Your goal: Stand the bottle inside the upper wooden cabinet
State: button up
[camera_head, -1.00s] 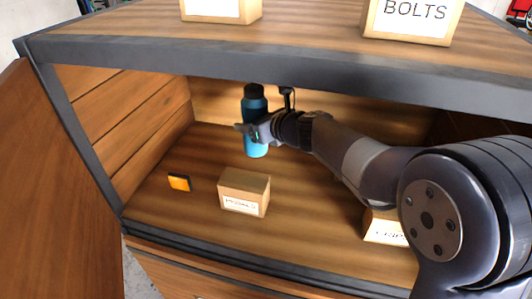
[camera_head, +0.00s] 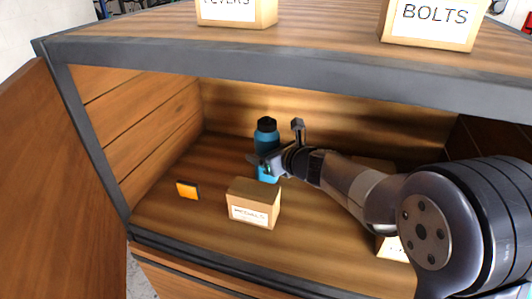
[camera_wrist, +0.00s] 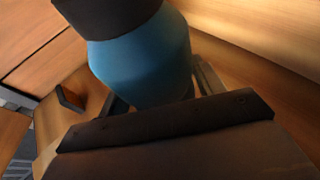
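The blue bottle with a black cap (camera_head: 266,134) is upright inside the wooden cabinet (camera_head: 152,100), towards the back. My gripper (camera_head: 262,162) is around the bottle's body from the right. In the wrist view the bottle (camera_wrist: 145,62) fills the space between the fingers (camera_wrist: 160,97), with its cap towards the top left. The fingers appear closed on it, though the contact is partly hidden. The bottle's base is near the cabinet floor; I cannot tell whether it touches.
A small labelled box (camera_head: 254,203) stands in front of the bottle. An orange-faced block (camera_head: 187,190) lies to the left. Another box (camera_head: 390,248) is partly hidden under my arm. The cabinet's dark top frame (camera_head: 290,68) runs above my arm.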

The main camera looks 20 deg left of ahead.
jog(key=o, duration=0.3)
jog(key=shift+r, duration=0.2)
jog(key=v, duration=1.2)
jog(key=shift+b, duration=0.45)
jog(key=shift+f, duration=0.1)
